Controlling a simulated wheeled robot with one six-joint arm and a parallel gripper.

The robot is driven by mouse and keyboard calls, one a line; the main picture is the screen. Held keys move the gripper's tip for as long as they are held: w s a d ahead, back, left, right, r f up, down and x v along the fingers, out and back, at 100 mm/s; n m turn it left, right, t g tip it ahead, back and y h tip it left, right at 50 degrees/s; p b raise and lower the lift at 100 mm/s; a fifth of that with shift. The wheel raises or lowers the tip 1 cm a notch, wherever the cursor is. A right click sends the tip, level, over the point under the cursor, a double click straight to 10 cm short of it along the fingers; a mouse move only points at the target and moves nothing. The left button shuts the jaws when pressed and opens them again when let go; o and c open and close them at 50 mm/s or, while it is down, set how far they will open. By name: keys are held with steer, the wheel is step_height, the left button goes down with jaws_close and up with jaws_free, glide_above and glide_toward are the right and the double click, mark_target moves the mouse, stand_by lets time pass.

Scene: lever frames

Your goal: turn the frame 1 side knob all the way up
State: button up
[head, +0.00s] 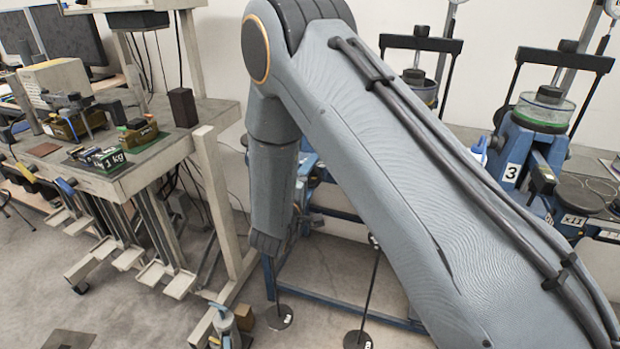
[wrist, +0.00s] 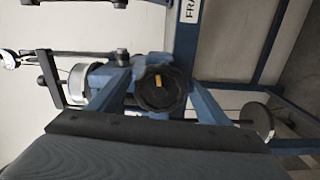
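A round black knob (wrist: 160,88) with a scalloped rim and a short yellow mark faces the camera in the wrist view. It sits on a blue frame (wrist: 188,32), which lies sideways in that picture. The frame's white label is cut off after "FRA", so its number does not show. In the head view my arm covers the knob; the arm's end (head: 268,242) hangs before a blue frame.
A blue frame labelled 3 (head: 511,172) stands at the right. Hanging rods with discs (head: 280,317) stand low beyond my arm. A round weight (wrist: 243,119) shows right of the knob.

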steer(key=shift+s+a, duration=0.15)
steer(key=shift+a, duration=0.1)
steer(key=shift+s+a, duration=0.1)
steer(key=shift+s, duration=0.05)
steer(key=p+v, duration=0.3)
steer(key=v, duration=0.2)
steer(key=shift+s, duration=0.35)
steer(key=shift+a, duration=0.1)
